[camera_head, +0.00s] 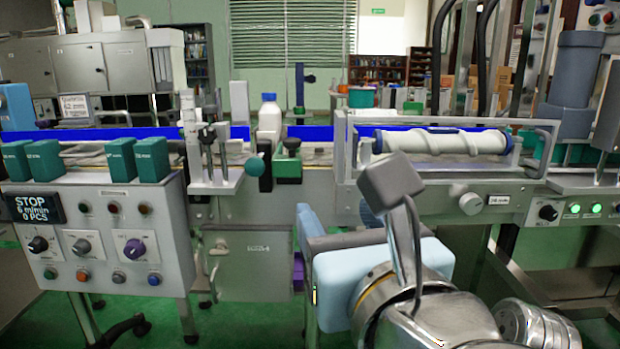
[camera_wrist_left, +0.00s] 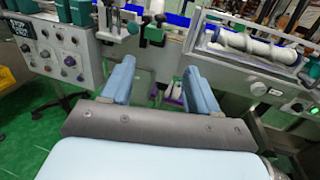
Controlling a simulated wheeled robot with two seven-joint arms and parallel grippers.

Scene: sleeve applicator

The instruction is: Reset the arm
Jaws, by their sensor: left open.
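My left gripper (camera_head: 316,226) is in front of the machine in the head view, at about the middle, with its pale blue wrist housing behind it. In the left wrist view my left gripper (camera_wrist_left: 161,76) shows two blue fingers spread wide apart. Nothing is between them. It is apart from the machine front. A grey block on a stalk and metal links of my arm cover part of the machine's lower right front in the head view. My right gripper is not in view.
A control panel (camera_head: 115,238) with knobs and a STOP display stands at left. A white bottle (camera_head: 269,112) stands upright at the blue-railed conveyor. A white screw roller (camera_head: 445,141) lies in the right frame. Green floor (camera_head: 240,325) shows below.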

